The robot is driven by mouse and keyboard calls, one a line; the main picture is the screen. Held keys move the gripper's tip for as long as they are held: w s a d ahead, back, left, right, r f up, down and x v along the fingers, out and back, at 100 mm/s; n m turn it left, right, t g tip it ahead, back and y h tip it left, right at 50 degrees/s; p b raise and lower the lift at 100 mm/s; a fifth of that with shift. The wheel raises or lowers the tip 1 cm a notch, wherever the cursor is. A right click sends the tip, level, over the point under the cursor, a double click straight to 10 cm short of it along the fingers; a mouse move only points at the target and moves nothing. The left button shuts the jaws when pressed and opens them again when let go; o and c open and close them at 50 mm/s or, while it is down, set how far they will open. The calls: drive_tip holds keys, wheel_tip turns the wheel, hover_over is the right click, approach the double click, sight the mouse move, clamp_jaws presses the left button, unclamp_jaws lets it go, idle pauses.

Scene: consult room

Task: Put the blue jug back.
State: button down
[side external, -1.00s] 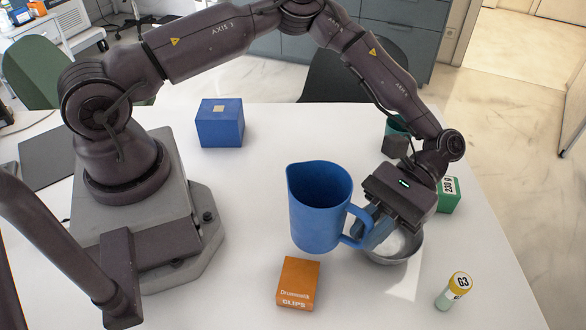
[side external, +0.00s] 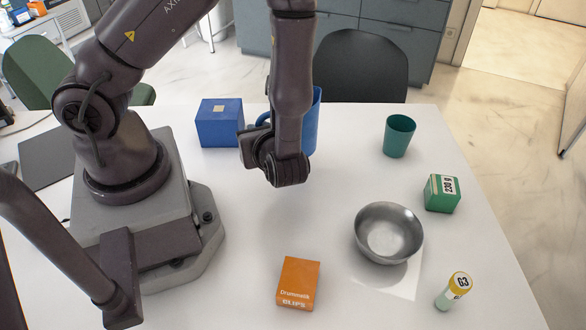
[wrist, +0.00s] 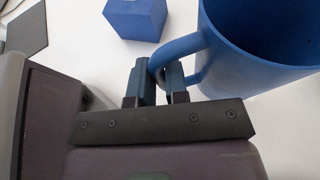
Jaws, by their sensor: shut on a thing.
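The blue jug (side external: 313,125) is at the back of the white table in the side view, right of a blue box and partly hidden behind my arm. It looks upright. I cannot tell whether its base touches the table. In the wrist view the jug (wrist: 238,82) shows its open rim and dark, empty-looking inside at the upper right. My gripper (wrist: 158,80) is shut on the jug's handle, one finger on each side of it. In the side view the fingertips are mostly hidden by my wrist.
A blue box (side external: 220,124) stands close left of the jug. The table's middle is clear.

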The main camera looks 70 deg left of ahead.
drive_tip(key=shift+s+a+f+m+t, duration=0.1)
drive_tip(key=shift+a+f+m+t, duration=0.25)
drive_tip(key=shift+f, duration=0.8)
drive_tip(key=shift+s+a+f+m+t, duration=0.1)
drive_tip(key=shift+a+f+m+t, duration=0.2)
drive_tip(key=shift+f, duration=0.85)
drive_tip(key=shift+s+a+f+m+t, duration=0.1)
drive_tip(key=shift+a+f+m+t, duration=0.2)
drive_tip(key=shift+f, duration=0.85)
drive_tip(key=c, duration=1.1)
unclamp_jaws()
drive_tip(key=shift+c, duration=0.2)
drive_tip(key=shift+d, duration=0.1)
